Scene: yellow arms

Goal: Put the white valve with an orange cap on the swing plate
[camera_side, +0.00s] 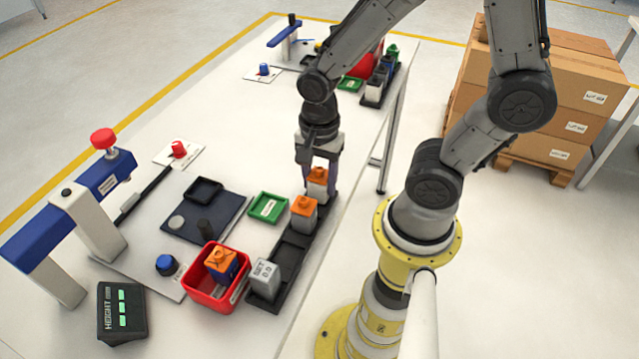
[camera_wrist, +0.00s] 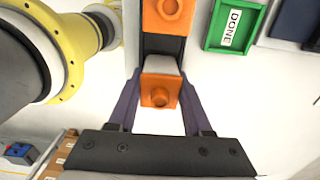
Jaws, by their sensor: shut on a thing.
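My gripper (camera_side: 318,182) points down at the far end of a dark slotted rack (camera_side: 283,250) and is shut on a white valve with an orange cap (camera_side: 317,181). In the wrist view, the held valve (camera_wrist: 160,92) sits upright between the two fingers (camera_wrist: 160,78). I cannot tell whether it still touches the rack. A second white valve with an orange cap (camera_side: 304,213) stands in the rack beside it. A dark plate (camera_side: 228,212), seemingly the swing plate, lies left of the rack. It bears an empty square nest (camera_side: 203,189), a silver disc and a dark post.
A green DONE tray (camera_side: 268,207) lies between rack and plate. A red bin (camera_side: 214,290) holds a blue part with an orange cap (camera_side: 221,262). A grey SET block (camera_side: 263,279) stands at the rack's near end. A blue-topped press (camera_side: 75,215) stands left.

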